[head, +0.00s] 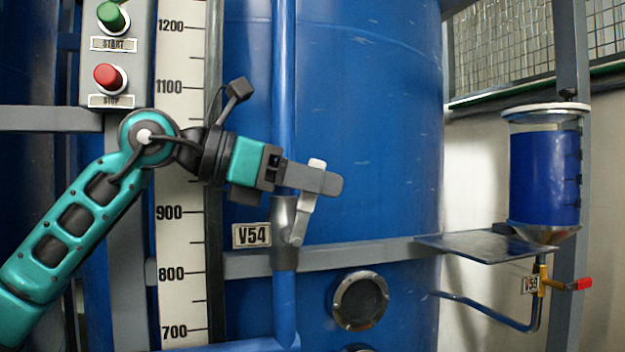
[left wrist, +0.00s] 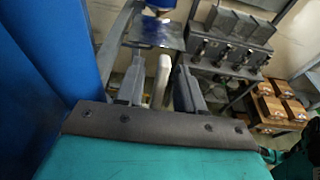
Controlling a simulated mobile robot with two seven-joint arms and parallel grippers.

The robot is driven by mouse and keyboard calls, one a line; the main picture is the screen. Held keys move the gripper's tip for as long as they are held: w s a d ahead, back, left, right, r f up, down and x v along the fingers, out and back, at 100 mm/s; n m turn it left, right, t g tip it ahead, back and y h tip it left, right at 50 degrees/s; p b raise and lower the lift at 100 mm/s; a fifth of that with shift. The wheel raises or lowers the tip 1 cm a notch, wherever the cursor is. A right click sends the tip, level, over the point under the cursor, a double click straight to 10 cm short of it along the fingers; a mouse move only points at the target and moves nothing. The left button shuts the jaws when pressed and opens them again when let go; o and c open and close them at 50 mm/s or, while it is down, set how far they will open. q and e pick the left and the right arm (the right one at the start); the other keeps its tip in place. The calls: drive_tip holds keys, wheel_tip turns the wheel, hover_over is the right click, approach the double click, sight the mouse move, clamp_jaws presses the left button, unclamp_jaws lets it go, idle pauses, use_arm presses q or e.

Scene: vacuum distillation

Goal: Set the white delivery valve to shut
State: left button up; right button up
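The white delivery valve sits on the blue vertical pipe beside the V54 label (head: 252,235). Its white handle (head: 303,217) points up, leaning slightly to the right, from a grey valve body (head: 283,212). My left gripper (head: 322,181) is at the upper part of the handle, with a finger crossing in front of it and the handle's tip showing above. In the left wrist view the handle (left wrist: 163,76) stands between the two fingers of the left gripper (left wrist: 160,88), with gaps that make the gripper look open around it.
A big blue tank (head: 380,130) stands close behind the valve. A scale board (head: 180,240) and a START/STOP panel (head: 110,60) are at left. At right are a blue-filled vessel (head: 545,170), a grey shelf plate (head: 485,247) and red-handled valve V59 (head: 583,284).

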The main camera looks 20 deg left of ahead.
use_arm(q)
drive_tip(key=v, duration=1.3)
drive_tip(key=shift+s, duration=0.1)
drive_tip(key=shift+c, duration=0.8)
drive_tip(key=b+v, duration=0.2)
drive_tip(key=v, duration=0.2)
drive_tip(key=shift+s+d+r+b, duration=0.1)
drive_tip(key=shift+s+d+b, duration=0.05)
drive_tip(key=shift+s+b, duration=0.15)
drive_tip(key=c, duration=0.4)
drive_tip(key=shift+a, duration=0.35)
clamp_jaws()
drive_tip(key=b+x, duration=0.2)
drive_tip(key=x, duration=1.1)
drive_tip(key=shift+w+d+b, duration=0.2)
drive_tip(key=shift+b, duration=0.1)
